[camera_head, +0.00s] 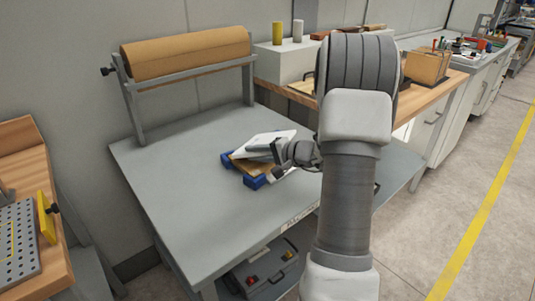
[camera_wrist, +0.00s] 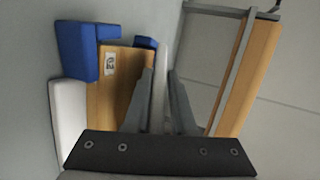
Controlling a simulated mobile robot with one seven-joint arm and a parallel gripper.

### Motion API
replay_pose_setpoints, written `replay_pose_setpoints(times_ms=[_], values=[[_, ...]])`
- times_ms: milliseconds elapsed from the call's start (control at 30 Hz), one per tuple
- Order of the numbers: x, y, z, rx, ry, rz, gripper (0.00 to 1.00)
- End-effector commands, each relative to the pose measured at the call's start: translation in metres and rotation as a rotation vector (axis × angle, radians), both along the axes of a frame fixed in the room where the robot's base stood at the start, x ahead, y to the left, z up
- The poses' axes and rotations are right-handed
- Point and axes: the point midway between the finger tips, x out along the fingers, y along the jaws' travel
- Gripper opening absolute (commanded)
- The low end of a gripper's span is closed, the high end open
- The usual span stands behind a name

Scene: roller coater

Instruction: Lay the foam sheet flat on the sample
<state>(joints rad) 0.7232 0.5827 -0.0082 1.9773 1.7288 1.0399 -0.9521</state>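A wooden board with blue corner blocks (camera_head: 255,181), which I take for the sample, lies on the grey table.
A brown roll (camera_head: 185,53) on a grey stand is at the table's back; it also shows in the wrist view (camera_wrist: 245,75). The left part of the table (camera_head: 180,185) is clear. A wooden bench with a perforated plate (camera_head: 18,245) stands at left.

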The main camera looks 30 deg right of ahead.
Motion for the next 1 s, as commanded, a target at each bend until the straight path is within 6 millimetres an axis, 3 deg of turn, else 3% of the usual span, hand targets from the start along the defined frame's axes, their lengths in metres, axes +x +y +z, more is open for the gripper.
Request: replay_pose_setpoints(times_ms=[367,1000], values=[[-0.002,-0.001,0.001,0.000,0.000,-0.001,0.37],[-0.063,-0.028,0.026,0.001,0.000,-0.001,0.37]])
